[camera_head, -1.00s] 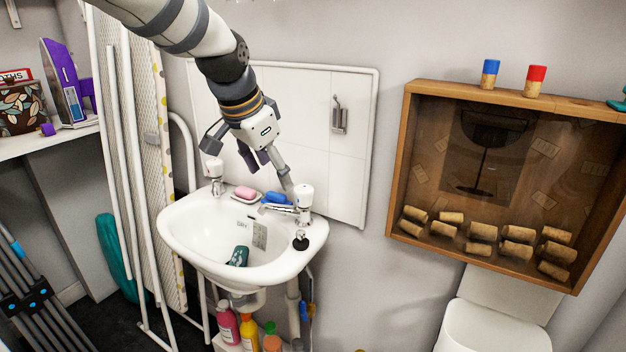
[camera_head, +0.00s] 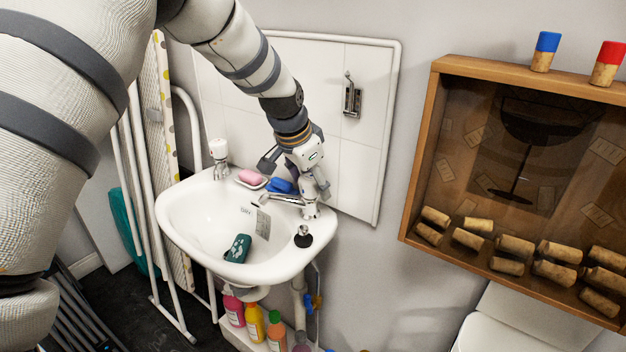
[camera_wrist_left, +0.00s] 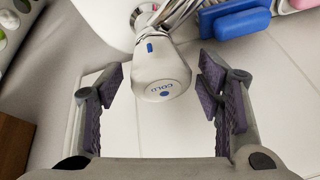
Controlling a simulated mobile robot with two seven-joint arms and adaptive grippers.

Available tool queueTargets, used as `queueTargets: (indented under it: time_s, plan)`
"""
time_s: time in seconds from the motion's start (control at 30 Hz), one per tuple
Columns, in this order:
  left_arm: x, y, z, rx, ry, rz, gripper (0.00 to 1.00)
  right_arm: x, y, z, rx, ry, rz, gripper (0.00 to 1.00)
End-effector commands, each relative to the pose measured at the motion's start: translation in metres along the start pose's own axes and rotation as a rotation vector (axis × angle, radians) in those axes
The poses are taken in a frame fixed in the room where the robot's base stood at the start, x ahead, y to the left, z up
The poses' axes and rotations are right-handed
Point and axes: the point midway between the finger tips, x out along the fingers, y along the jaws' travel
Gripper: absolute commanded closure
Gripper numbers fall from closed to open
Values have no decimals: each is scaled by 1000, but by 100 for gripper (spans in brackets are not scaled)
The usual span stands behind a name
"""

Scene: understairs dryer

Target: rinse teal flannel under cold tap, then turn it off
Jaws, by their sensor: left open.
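The teal flannel (camera_head: 238,248) is a small dark teal bundle with pale marks, lying in the basin of the white sink (camera_head: 180,222). The cold tap (camera_head: 311,210) stands at the sink's back right corner. My left gripper (camera_head: 312,188) is over this tap from above, hiding its knob in the head view. In the left wrist view the white knob (camera_wrist_left: 161,78), marked COLD with a blue dot, sits between the open fingers of the gripper (camera_wrist_left: 163,88), with gaps on both sides. I see no clear water stream. My right gripper is not in view.
Another tap (camera_head: 219,158) stands at the sink's back left. A pink soap (camera_head: 250,177) and a blue brush-like item (camera_head: 281,186) lie between the taps. A black plug (camera_head: 303,237) is on the right rim. A wooden cork-filled case (camera_head: 415,190) hangs at right.

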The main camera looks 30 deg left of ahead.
Motion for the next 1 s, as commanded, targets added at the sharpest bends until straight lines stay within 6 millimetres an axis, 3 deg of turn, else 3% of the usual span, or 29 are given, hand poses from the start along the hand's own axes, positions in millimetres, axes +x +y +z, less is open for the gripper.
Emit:
queueTargets:
  time_s: [0.23, 0.43, 0.77, 1.0]
  plan:
    - [-1, 0, -1, 0, 3, -1, 42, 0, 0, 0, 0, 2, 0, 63]
    - [-1, 0, -1, 0, 2, -1, 87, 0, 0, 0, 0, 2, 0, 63]
    - [-1, -1, 0, -30, -4, -16, 88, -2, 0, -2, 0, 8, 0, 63]
    - [-2, -1, -1, -158, -27, -70, 88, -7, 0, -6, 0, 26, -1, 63]
